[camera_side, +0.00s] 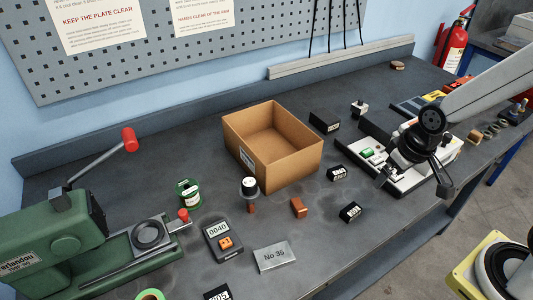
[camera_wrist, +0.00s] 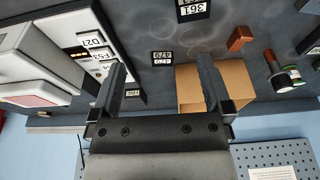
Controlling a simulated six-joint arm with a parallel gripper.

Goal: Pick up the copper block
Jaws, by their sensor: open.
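A reddish-brown block (camera_side: 299,208), which looks like the copper block, lies on the dark bench in front of the cardboard box (camera_side: 303,158). It also shows in the wrist view (camera_wrist: 240,39), to the upper right. My gripper (camera_side: 412,183) is at the right of the side view, over or beside a white-topped device (camera_side: 372,157), well apart from the block. In the wrist view its two fingers (camera_wrist: 162,66) are spread with nothing between them. The cardboard box shows beyond the right finger there.
Several small black labelled blocks (camera_side: 350,212) stand on the bench near the copper block. A black-and-white knob piece (camera_side: 249,188), a meter (camera_side: 223,239) with an orange piece, and a metal plate marked No 36 (camera_side: 275,257) are to its left. A green press (camera_side: 60,240) stands far left.

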